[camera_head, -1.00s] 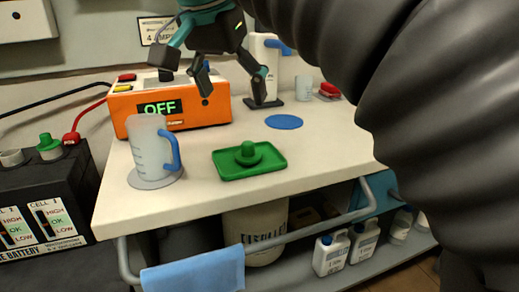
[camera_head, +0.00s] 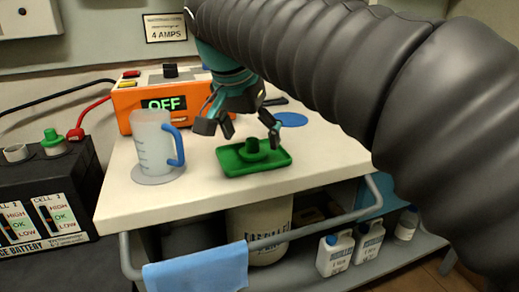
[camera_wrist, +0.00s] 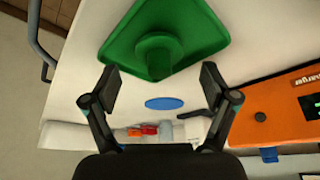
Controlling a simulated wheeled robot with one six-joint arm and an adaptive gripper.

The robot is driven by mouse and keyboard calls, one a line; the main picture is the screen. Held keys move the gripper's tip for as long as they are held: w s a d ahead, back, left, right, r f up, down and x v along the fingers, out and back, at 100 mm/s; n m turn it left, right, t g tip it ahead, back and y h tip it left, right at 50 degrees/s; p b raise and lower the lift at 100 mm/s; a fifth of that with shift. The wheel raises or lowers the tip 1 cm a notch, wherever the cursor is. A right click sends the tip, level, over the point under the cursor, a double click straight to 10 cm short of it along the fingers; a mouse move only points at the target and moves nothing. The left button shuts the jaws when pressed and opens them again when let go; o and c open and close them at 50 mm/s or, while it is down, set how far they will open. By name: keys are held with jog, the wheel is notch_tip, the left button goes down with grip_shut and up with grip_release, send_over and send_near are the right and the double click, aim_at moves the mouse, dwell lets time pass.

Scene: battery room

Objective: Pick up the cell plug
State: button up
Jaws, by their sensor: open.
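The green cell plug (camera_head: 254,147) stands in a shallow green tray (camera_head: 278,163) on the bench. The plug also shows in the wrist view (camera_wrist: 158,55), on the bare floor of the tray (camera_wrist: 200,30). My gripper (camera_head: 246,132) is open and empty, just above and behind the plug in the head view. In the wrist view my two fingers (camera_wrist: 158,88) are spread wide, with the plug ahead of the gap between them. A second green plug (camera_head: 52,138) sits on the battery at the left.
A clear jug with a blue handle (camera_head: 154,145) stands left of the tray. An orange charger reading OFF (camera_head: 125,103) is behind it. A blue disc (camera_head: 292,119) lies behind the tray. A rail with a blue cloth (camera_head: 195,270) runs along the bench front.

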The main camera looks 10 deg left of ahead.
jog(key=shift+x, duration=0.95)
jog(key=c, duration=0.9)
jog(key=shift+c, duration=0.2)
jog(key=shift+r, duration=0.15)
